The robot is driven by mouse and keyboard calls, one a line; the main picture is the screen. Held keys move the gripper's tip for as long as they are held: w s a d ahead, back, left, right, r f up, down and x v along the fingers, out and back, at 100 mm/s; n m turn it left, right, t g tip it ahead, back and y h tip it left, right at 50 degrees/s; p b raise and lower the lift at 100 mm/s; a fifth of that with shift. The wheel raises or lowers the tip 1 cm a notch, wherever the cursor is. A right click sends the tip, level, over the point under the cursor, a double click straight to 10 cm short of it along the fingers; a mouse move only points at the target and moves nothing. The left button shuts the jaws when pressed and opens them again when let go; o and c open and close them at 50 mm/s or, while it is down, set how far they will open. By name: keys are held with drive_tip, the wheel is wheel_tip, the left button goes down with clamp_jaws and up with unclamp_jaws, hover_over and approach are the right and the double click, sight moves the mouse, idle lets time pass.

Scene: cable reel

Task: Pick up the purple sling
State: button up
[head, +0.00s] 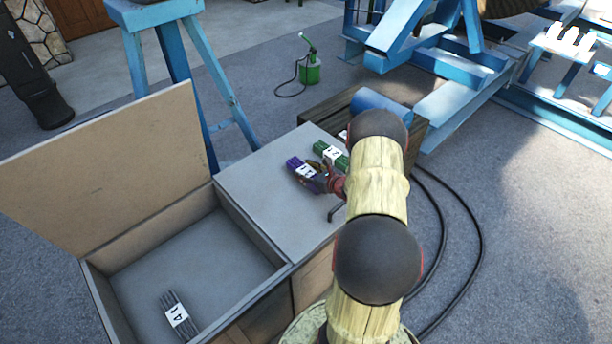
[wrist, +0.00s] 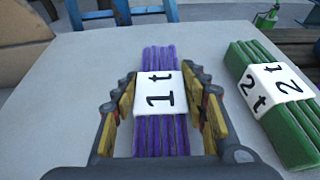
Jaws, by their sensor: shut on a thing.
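The purple sling (head: 293,164) is a folded bundle with a white "1t" label, on the grey box top. In the wrist view the purple sling (wrist: 158,60) lies between the two fingers of my gripper (wrist: 160,105). The gripper is shut on it around the label, a finger at each side. In the head view my gripper (head: 322,181) is at the bundle's right end and hides part of it. I cannot tell any gap between the sling and the surface.
A green sling (head: 339,160) labelled "2t" lies just right of the purple one; it also shows in the wrist view (wrist: 290,135). A grey sling (head: 185,328) lies in the open box compartment (head: 205,250) at left. A bent dark handle stands by the box top's edge.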

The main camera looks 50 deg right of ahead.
drive_tip(key=c, duration=0.6)
drive_tip(key=shift+c, duration=0.7)
drive_tip(key=shift+r, duration=0.1)
